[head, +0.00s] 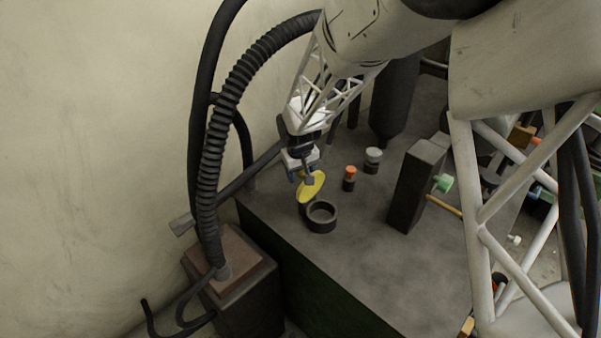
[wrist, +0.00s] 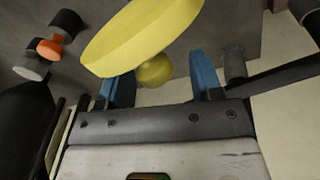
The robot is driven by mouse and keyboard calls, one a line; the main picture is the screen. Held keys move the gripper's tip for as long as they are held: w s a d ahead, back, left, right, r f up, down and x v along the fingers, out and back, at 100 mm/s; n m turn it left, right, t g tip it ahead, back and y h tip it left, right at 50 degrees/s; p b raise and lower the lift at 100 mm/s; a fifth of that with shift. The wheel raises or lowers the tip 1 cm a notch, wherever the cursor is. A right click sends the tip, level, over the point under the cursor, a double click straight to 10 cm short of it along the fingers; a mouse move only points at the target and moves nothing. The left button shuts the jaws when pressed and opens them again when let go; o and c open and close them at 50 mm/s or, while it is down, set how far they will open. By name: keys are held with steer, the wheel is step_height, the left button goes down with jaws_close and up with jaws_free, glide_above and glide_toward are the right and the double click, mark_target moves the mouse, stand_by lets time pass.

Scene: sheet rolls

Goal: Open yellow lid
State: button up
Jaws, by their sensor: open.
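The yellow lid (head: 312,187) is a round disc, tilted steeply at the back left of a dark, open ring-shaped container (head: 321,217). I cannot tell whether the lid touches the container's rim. My gripper (head: 304,176) is just behind the lid. In the wrist view the lid (wrist: 140,35) fills the upper middle, with its round yellow knob (wrist: 156,70) facing me. The blue fingers of my gripper (wrist: 155,76) are apart, one on each side of the knob, with gaps showing. The container is hidden in the wrist view.
An orange-topped jar (head: 349,178) and a grey-topped jar (head: 373,160) stand behind and right of the container. A dark upright block (head: 416,185) with a green knob (head: 443,184) stands farther right. The front of the dark table (head: 370,265) is clear.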

mark_target(300, 176)
steer(key=shift+s+a+r, duration=0.1)
steer(key=shift+s+r, duration=0.15)
steer(key=shift+r, duration=1)
steer(key=shift+s+r, duration=0.2)
steer(key=shift+r, duration=1)
steer(key=shift+s+a+r, duration=0.1)
steer(key=shift+s+r, duration=0.15)
steer(key=shift+r, duration=1)
